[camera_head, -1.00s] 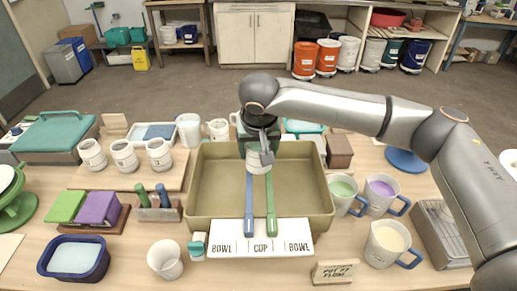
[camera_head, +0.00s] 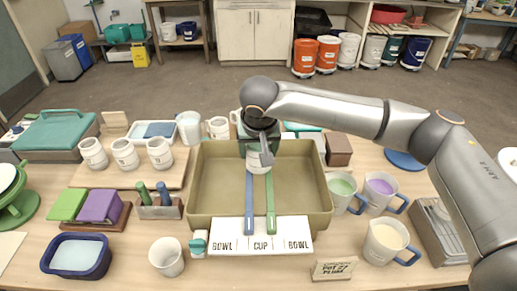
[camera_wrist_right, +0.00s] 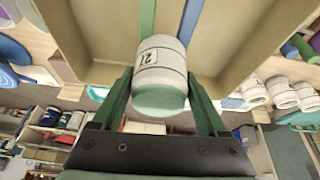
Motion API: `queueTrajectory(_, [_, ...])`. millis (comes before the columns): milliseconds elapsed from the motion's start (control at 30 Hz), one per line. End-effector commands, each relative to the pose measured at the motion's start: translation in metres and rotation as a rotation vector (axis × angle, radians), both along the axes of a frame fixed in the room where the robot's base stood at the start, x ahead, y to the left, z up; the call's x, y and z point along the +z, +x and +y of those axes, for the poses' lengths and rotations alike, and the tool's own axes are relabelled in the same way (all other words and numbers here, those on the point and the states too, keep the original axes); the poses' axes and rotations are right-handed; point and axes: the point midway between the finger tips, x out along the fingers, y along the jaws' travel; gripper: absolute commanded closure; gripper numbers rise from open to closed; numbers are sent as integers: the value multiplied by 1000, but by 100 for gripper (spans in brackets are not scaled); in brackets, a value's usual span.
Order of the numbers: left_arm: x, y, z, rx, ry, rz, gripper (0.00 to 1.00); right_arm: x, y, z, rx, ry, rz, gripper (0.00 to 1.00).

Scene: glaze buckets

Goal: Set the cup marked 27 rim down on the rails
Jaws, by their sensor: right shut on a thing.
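The cup marked 27 (camera_wrist_right: 160,68) is off-white with a pale green end that faces the wrist camera. My right gripper (camera_wrist_right: 160,108) is shut on it, with a dark green finger on each side. In the head view the cup (camera_head: 255,163) is partly hidden by my wrist, over the far part of the tan basin (camera_head: 210,190). The rails are a blue bar (camera_head: 249,205) and a green bar (camera_head: 270,205), running side by side along the basin. I cannot tell whether the cup touches them. My left gripper is not in view.
A card (camera_head: 285,237) reading BOWL, CUP, BOWL lies at the basin's near edge. Several cups stand left on a board (camera_head: 85,180). Mugs of green (camera_head: 341,188), purple (camera_head: 381,190) and cream (camera_head: 386,242) glaze stand right. A small sign (camera_head: 334,269) is in front.

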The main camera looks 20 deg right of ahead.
Motion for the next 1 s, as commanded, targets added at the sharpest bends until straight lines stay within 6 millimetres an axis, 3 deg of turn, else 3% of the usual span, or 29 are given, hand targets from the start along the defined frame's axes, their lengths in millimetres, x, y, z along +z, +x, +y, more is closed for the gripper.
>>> queueTrajectory(400, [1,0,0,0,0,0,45,-4,0,0,0,1,0,90])
queueTrajectory(433, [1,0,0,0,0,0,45,-4,0,0,0,1,0,22])
queueTrajectory(633, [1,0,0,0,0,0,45,-4,0,0,0,1,0,0])
queueTrajectory(867, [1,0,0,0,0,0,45,-4,0,0,0,0,1,0])
queueTrajectory(1000, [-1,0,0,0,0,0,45,5,-3,1,0,1,-1,0])
